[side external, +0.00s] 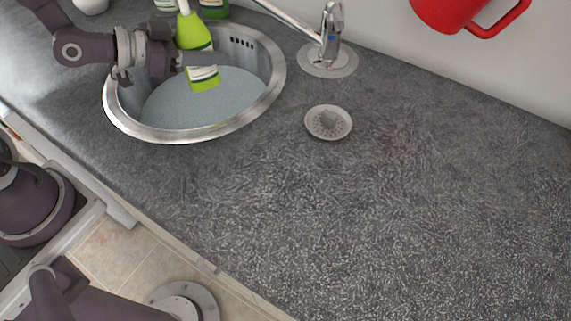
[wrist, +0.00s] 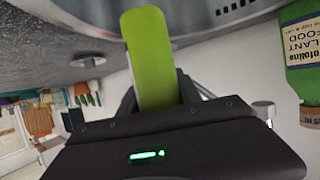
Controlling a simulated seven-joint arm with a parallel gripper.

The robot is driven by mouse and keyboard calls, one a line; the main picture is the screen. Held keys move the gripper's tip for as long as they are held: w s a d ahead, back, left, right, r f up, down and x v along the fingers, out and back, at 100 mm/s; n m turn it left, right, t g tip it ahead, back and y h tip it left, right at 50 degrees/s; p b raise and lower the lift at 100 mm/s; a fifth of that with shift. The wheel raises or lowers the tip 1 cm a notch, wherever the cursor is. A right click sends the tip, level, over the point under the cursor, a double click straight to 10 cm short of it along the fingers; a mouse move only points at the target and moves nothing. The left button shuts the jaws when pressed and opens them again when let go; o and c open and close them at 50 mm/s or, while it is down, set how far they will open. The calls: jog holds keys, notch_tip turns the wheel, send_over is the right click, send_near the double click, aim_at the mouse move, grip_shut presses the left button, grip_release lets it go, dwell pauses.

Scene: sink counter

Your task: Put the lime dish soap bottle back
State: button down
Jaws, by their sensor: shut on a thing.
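The lime dish soap bottle (side external: 194,35) has a white top and a pale label. In the side view it hangs over the sink bowl, top end up and slightly slanted. My gripper (side external: 196,60) is shut on its body from the left, with a grey finger crossing the label area. In the wrist view the lime bottle (wrist: 150,55) stands between the fingers, which are mostly hidden behind the gripper housing.
The round metal sink (side external: 277,82) lies under the bottle. Other bottles, one dark green (side external: 214,9), stand behind the sink. The faucet (side external: 331,35), a strainer (side external: 329,122) and a red mug (side external: 450,10) are to the right. The front right counter is clear.

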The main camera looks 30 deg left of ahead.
jog(key=r, duration=1.2)
jog(key=shift+d, duration=0.3)
jog(key=s+d+m+g+h, duration=0.2)
jog(key=s+d+m+g, duration=0.2)
jog(key=d, duration=0.6)
jog(key=s+d+m+g+h, duration=0.3)
jog(key=d+m+g, duration=0.1)
jog(key=d, duration=0.5)
jog(key=s+d+m+g+h, duration=0.2)
jog(key=s+d+m+g, duration=0.15)
jog(key=d, duration=0.65)
jog(key=f, duration=1.4)
jog(key=shift+s+a+f, duration=0.15)
jog(key=shift+s+f, duration=0.25)
jog(key=shift+f+m, duration=0.25)
jog(key=shift+f, duration=0.05)
jog(key=shift+f, duration=0.15)
jog(key=c, duration=0.8)
grip_release()
jog(key=shift+c, duration=0.2)
